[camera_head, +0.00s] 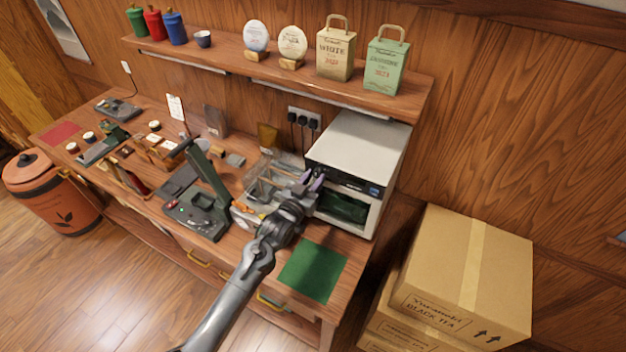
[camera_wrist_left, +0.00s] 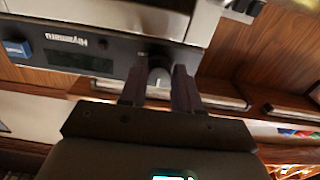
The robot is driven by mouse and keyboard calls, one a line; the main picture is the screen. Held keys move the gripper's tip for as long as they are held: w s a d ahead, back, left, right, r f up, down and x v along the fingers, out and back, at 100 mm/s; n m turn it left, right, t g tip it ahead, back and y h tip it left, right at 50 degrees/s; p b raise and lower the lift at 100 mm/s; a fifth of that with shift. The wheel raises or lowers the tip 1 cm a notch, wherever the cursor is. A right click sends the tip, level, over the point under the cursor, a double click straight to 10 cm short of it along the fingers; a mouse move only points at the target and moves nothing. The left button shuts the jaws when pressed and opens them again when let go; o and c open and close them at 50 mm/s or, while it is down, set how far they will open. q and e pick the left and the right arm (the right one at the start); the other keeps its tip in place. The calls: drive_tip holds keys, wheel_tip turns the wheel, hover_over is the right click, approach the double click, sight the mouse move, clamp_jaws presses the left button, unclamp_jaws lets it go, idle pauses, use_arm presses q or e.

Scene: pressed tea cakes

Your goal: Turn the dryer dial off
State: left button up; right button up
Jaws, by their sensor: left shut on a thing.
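The dryer (camera_head: 362,146) is a white box with a dark front panel and a glass door, at the right end of the bench. My left gripper (camera_head: 314,180) is at the left end of that panel. In the left wrist view, which shows the panel upside down, its two dark fingers are shut on the round dial (camera_wrist_left: 159,76), one on each side. A pale mark shows on the dial. The display (camera_wrist_left: 80,62) looks dark, with a blue button (camera_wrist_left: 17,48) beyond it. In the head view the gripper hides the dial. My right gripper is not in view.
A green mat (camera_head: 312,271) lies at the bench's front right corner. A green press (camera_head: 203,210) and clear trays (camera_head: 272,186) stand left of the dryer. Cardboard boxes (camera_head: 465,270) are stacked at the right. A shelf (camera_head: 290,75) runs above.

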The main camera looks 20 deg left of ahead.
use_arm(q)
drive_tip(key=o, duration=1)
drive_tip(key=shift+s+a+b, duration=0.2)
drive_tip(key=shift+s+a, duration=0.05)
drive_tip(key=shift+s, duration=1.55)
drive_tip(key=shift+s+a+b, duration=0.2)
drive_tip(key=shift+s, duration=1.55)
drive_tip(key=shift+s+a+b, duration=0.2)
drive_tip(key=shift+s+a, duration=0.05)
drive_tip(key=shift+s, duration=1.55)
